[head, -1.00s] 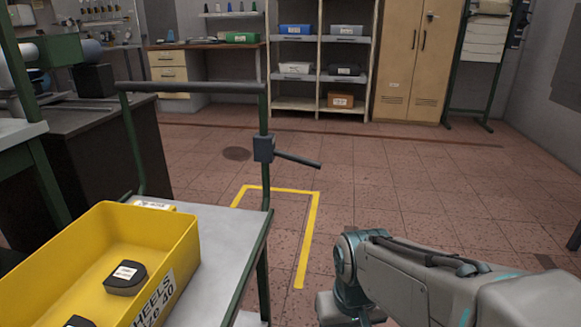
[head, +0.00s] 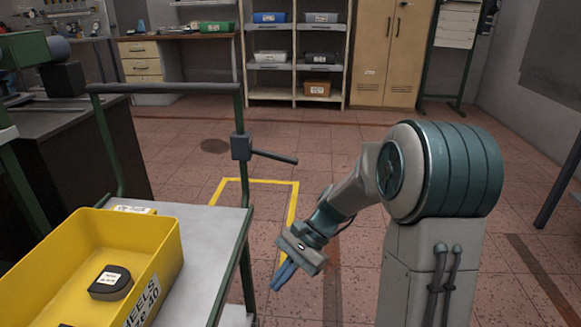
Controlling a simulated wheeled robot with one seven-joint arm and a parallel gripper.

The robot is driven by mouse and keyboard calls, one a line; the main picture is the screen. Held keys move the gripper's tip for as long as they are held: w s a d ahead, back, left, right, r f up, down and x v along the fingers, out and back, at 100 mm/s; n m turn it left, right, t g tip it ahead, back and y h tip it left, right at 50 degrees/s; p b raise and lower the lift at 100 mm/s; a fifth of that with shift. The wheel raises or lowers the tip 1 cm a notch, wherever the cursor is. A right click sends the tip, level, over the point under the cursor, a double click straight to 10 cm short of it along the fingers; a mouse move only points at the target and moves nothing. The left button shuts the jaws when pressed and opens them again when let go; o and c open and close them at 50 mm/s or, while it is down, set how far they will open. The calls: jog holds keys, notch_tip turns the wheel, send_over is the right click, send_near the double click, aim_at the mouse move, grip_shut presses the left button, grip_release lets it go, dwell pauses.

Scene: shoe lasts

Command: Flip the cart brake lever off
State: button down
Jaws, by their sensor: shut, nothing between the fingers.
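The cart (head: 203,237) stands at the left, with a grey top and a dark green tube frame. Its brake lever (head: 273,157) is a dark bar that sticks out to the right from a small grey box (head: 241,147) on the cart's upright post. The lever slopes slightly down towards its tip. My gripper (head: 282,277) is shut and empty. It points down and to the left, below and in front of the lever, apart from it and to the right of the cart's post.
A yellow bin (head: 165,262) with dark heel pieces (head: 110,283) sits on the cart. A yellow floor outline (head: 262,181) lies beyond my gripper. Shelves (head: 297,85) and a tan cabinet (head: 388,50) stand at the back. The floor between is clear.

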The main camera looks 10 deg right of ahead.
jog(key=w+d+r+m+t+y+p, duration=0.2)
jog(key=w+d+m+t+y, duration=0.2)
jog(key=w+m+y, duration=0.65)
jog(key=w+d+r+m+t+y+p, duration=0.1)
jog(key=w+d+r+m+t+y, duration=0.1)
jog(key=w+d+t, duration=0.5)
jog(key=w+d+m+y, duration=0.1)
jog(key=d+m, duration=0.1)
jog(key=d, duration=0.2)
jog(key=shift+w+t, duration=0.3)
jog(key=shift+r+m, duration=0.1)
jog(key=shift+m, duration=0.15)
jog(key=b, duration=0.4)
send_near(275, 156)
jog(key=shift+w+a, duration=0.3)
jog(key=shift+a, duration=0.3)
jog(key=shift+w+a, duration=0.35)
jog(key=shift+a, duration=0.3)
jog(key=shift+w+a, duration=0.3)
jog(key=shift+a, duration=0.3)
